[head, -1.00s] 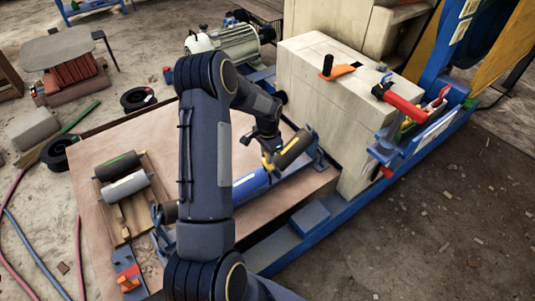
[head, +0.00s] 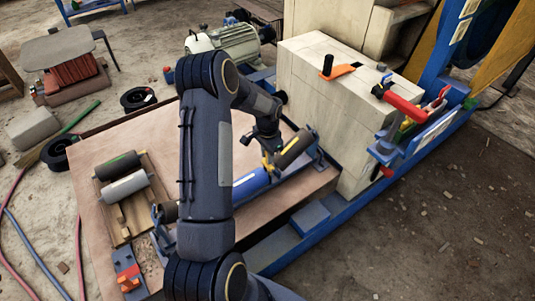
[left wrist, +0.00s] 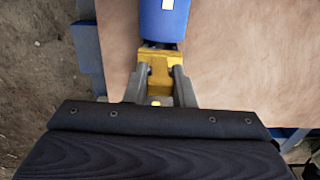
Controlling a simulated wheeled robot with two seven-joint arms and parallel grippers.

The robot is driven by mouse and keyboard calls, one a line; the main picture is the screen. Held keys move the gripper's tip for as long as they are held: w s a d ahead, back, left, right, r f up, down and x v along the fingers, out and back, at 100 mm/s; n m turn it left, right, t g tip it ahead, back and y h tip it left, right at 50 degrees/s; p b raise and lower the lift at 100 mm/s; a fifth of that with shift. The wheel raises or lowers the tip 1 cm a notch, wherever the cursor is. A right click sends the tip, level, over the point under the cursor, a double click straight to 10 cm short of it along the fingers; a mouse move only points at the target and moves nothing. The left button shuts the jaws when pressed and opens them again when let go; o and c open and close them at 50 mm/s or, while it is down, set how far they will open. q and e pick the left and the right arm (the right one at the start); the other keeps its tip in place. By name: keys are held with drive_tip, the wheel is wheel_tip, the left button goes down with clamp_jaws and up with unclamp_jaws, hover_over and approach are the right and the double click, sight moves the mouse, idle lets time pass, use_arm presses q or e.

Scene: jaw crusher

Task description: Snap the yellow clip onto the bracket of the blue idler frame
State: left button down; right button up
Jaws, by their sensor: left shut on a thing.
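My left gripper (head: 266,153) is at the far end of my left arm, over the blue idler frame. It also shows in the left wrist view (left wrist: 157,86), with its fingers shut on the yellow clip (left wrist: 158,62). The clip also shows in the head view (head: 267,168), low beside the dark roller (head: 295,148). I cannot tell whether clip and bracket touch. My right gripper is not in view.
Two loose rollers (head: 124,187) lie on a wooden cradle at the table's left. A large pale block (head: 325,105) stands right behind the frame. A blue beam (head: 265,252) runs along the table's right edge.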

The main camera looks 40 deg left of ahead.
use_arm(q)
drive_tip(key=shift+f+b, duration=0.9)
drive_tip(key=shift+f, duration=0.45)
drive_tip(key=shift+r, duration=0.15)
drive_tip(key=shift+r+p, duration=0.8)
drive_tip(key=shift+r, duration=0.15)
idle(0.3)
drive_tip(key=shift+f+b, duration=0.75)
drive_tip(key=shift+f, duration=0.35)
idle(0.4)
drive_tip(key=c, duration=1.1)
unclamp_jaws()
drive_tip(key=shift+c, duration=0.2)
drive_tip(key=shift+r, duration=0.15)
